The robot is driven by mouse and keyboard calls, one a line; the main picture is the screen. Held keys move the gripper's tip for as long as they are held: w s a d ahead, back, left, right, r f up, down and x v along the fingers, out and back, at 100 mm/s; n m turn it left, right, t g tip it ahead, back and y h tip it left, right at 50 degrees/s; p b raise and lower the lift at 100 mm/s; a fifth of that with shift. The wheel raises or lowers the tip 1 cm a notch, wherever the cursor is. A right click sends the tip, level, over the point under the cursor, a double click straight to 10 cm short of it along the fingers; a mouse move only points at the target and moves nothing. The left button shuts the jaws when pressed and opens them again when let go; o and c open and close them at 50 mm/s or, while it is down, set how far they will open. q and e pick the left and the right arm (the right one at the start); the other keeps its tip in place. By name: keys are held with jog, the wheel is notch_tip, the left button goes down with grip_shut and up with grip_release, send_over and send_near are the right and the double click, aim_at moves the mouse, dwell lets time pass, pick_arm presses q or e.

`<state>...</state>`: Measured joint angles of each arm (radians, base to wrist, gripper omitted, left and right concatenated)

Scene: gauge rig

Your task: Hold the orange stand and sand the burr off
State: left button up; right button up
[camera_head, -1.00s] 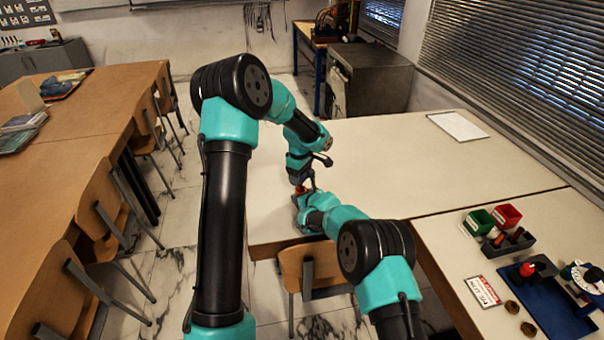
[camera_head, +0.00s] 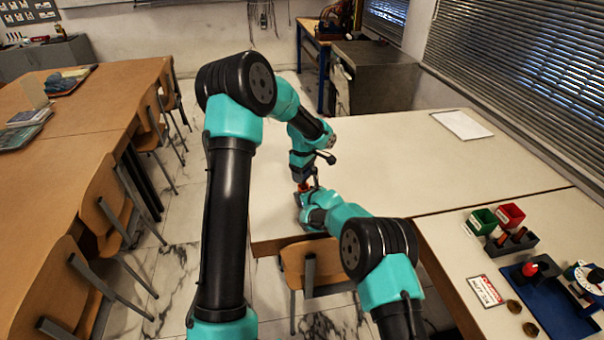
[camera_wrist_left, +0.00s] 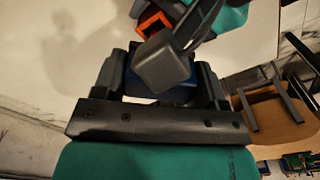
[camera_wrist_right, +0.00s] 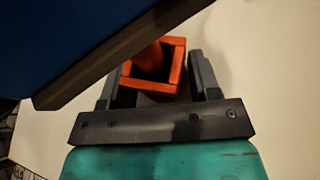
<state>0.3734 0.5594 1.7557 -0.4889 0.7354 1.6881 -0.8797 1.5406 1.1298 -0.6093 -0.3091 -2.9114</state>
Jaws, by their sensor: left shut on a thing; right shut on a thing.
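The orange stand (camera_wrist_right: 150,75) is a hollow, square-edged piece between the fingers of my right gripper (camera_wrist_right: 158,82), which is shut on it. The stand also shows at the top of the left wrist view (camera_wrist_left: 150,22) and as a small orange-red patch in the head view (camera_head: 304,187). My left gripper (camera_wrist_left: 160,88) is shut on a blue block, mostly hidden behind a grey box-shaped part in front of it. A large blue block with a grey-brown edge (camera_wrist_right: 80,83) fills the upper left of the right wrist view, close above the stand. I cannot make out the burr or any contact.
Both grippers meet over the near left corner of the pale table (camera_head: 400,170). A chair (camera_head: 312,268) stands against that edge. At the right are a green bin (camera_head: 482,222), a red bin (camera_head: 510,214) and a blue tray (camera_head: 560,312). The middle of the table is clear.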

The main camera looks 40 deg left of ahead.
pick_arm(q)
jog(key=shift+w+f, duration=0.25)
jog(key=shift+w, duration=0.65)
pick_arm(e)
jog(key=shift+s, duration=0.1)
pick_arm(q)
jog(key=shift+s, duration=0.1)
jog(key=shift+s+d, duration=0.2)
jog(key=shift+s, duration=1.3)
jog(key=shift+w, duration=0.1)
jog(key=shift+w+a, duration=0.15)
jog(key=shift+w, duration=0.6)
jog(key=shift+w+a, duration=0.1)
jog(key=shift+w, duration=0.65)
jog(key=shift+s, duration=0.1)
